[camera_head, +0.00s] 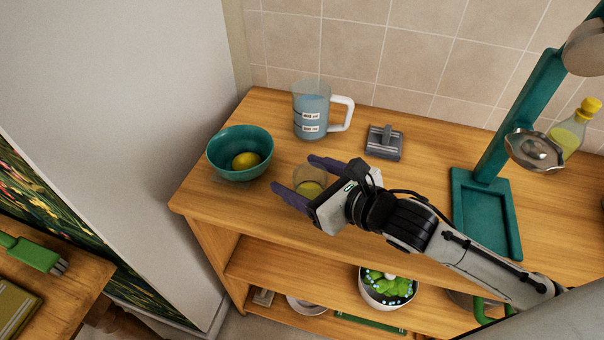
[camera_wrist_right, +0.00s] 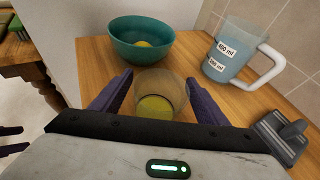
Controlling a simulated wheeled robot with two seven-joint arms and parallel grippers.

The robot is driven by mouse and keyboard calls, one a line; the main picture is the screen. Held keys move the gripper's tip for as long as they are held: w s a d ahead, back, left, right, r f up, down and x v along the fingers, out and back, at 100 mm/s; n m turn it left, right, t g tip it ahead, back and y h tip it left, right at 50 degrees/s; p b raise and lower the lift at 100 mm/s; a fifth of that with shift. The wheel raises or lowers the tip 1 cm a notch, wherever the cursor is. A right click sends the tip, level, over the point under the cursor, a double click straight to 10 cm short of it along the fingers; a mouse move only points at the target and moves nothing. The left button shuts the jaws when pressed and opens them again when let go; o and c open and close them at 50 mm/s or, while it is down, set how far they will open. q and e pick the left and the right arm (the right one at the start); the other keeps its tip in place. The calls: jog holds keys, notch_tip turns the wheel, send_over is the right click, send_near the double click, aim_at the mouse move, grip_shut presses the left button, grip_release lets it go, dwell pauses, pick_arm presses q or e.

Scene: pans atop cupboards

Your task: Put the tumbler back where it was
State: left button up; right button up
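The tumbler (camera_head: 309,184) is a clear glass with yellow-green liquid at the bottom. It stands upright on the wooden counter (camera_head: 240,202). My right gripper (camera_head: 292,178) is open, with its two purple fingers on either side of the tumbler. In the right wrist view the tumbler (camera_wrist_right: 160,97) sits between the spread fingers, and a gap shows on each side. Its lower part is partly hidden by the gripper body. My left gripper does not show in the head view.
A teal bowl (camera_head: 226,163) with a yellow fruit stands left of the tumbler. A measuring jug (camera_head: 311,115) with blue liquid stands behind it. A grey block with a handle (camera_head: 384,142) and a teal stand (camera_head: 487,215) are to the right. The counter's front edge is close.

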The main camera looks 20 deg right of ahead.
aim_at(323, 187)
jog(key=shift+r, duration=0.25)
jog(key=v, duration=0.9)
jog(key=shift+s+d+r, duration=0.15)
jog(key=shift+s, duration=0.15)
jog(key=shift+p+v, duration=0.7)
jog(key=shift+v, duration=0.45)
jog(key=shift+s, duration=0.1)
